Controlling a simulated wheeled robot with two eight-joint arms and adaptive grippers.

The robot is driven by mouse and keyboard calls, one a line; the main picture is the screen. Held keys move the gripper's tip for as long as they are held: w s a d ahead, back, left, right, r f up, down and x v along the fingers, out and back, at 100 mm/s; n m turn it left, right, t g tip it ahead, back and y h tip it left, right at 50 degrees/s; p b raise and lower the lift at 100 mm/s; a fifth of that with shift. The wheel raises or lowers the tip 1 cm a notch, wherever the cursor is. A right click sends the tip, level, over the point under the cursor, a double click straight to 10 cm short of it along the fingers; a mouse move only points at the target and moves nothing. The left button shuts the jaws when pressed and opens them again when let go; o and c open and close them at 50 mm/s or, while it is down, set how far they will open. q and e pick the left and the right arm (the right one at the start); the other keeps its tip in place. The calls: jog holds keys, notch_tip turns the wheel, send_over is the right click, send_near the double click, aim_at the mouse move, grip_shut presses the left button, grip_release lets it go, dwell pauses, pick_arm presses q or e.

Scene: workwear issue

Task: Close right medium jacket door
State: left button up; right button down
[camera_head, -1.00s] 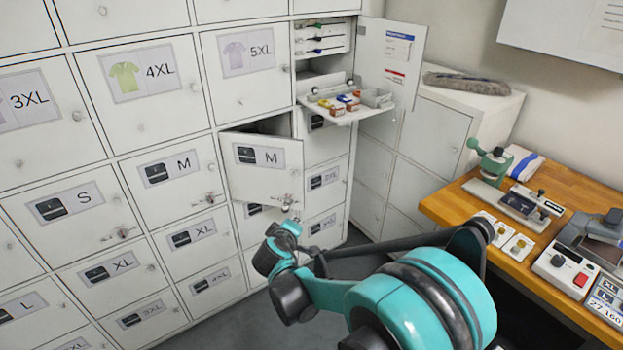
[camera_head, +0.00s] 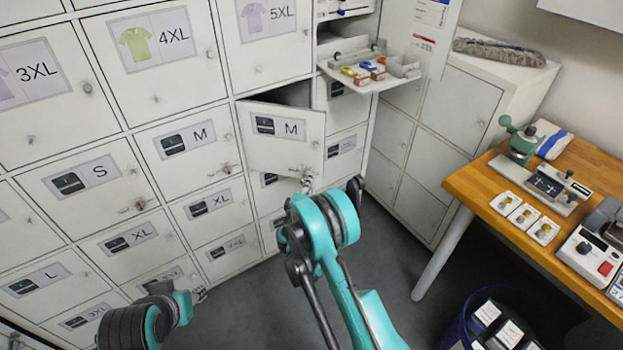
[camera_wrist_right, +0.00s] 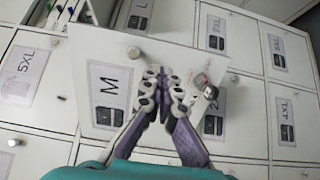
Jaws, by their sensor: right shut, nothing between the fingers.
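The right medium jacket door (camera_head: 270,153), white with a jacket picture and an "M" label, stands ajar, with a dark gap above its top edge. A key hangs in its lock (camera_head: 307,178) at the lower right. My right arm's teal wrist reaches up to just below that corner; it hides most of the gripper in the head view. In the right wrist view my right gripper (camera_wrist_right: 166,82) is shut and empty in front of the door's face (camera_wrist_right: 150,52), between the M label and the key (camera_wrist_right: 205,86). I cannot tell whether it touches.
Another M door (camera_head: 190,150) to the left is shut. Above right, an open compartment has a pulled-out tray (camera_head: 372,82) with small coloured items, and its open door (camera_head: 425,35). A wooden bench (camera_head: 480,190) and a blue bin (camera_head: 470,325) stand right.

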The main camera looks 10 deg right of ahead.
aim_at(320, 154)
jog(key=b+x, duration=0.2)
jog(key=x, duration=0.8)
jog(key=shift+w+d, duration=0.15)
jog(key=shift+w, duration=0.2)
pick_arm(q)
notch_tip(320, 154, down, 3)
jog(key=shift+r, duration=0.2)
pick_arm(e)
jog(key=shift+w+d, duration=0.1)
